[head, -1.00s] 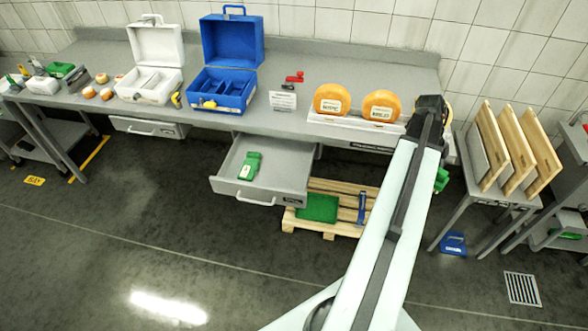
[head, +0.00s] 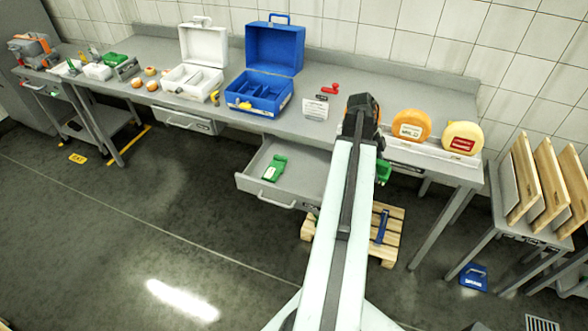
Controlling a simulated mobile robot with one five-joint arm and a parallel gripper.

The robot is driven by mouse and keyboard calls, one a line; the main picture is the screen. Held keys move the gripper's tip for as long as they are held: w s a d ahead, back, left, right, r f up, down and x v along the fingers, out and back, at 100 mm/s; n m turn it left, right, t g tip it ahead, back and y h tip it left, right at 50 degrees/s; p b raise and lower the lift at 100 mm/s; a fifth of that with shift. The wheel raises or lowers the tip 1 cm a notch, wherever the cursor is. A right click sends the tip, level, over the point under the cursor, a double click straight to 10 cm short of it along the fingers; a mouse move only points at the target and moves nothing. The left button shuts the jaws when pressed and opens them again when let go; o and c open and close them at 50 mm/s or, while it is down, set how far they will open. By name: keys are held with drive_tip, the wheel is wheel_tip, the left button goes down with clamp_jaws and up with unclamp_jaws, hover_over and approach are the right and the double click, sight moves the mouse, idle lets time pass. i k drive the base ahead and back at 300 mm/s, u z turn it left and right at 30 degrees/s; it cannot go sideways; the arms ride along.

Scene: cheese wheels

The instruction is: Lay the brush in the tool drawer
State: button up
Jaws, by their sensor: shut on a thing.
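My gripper (head: 364,125) is at the end of my arm, in front of the workbench's edge and to the right of the open drawer. Its fingers are hidden behind my arm. A green piece, apparently the brush (head: 383,173), shows just right of the arm's end. It is held clear of the floor, and most of it is hidden. The open grey drawer (head: 311,184) hangs under the bench with its handle toward me. A green tool (head: 274,168) lies inside it on the left; the drawer's right side is partly hidden by my arm.
An orange cheese wheel (head: 411,124) and a yellow one (head: 462,138) stand on the bench, right of my arm. An open blue case (head: 275,50) and white case (head: 204,42) stand left. A wooden pallet (head: 390,245) lies below. Boards (head: 521,178) stand right.

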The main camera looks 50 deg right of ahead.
sight(315, 175)
drive_tip(key=u, duration=0.05)
drive_tip(key=i, duration=0.95)
drive_tip(key=z, duration=0.05)
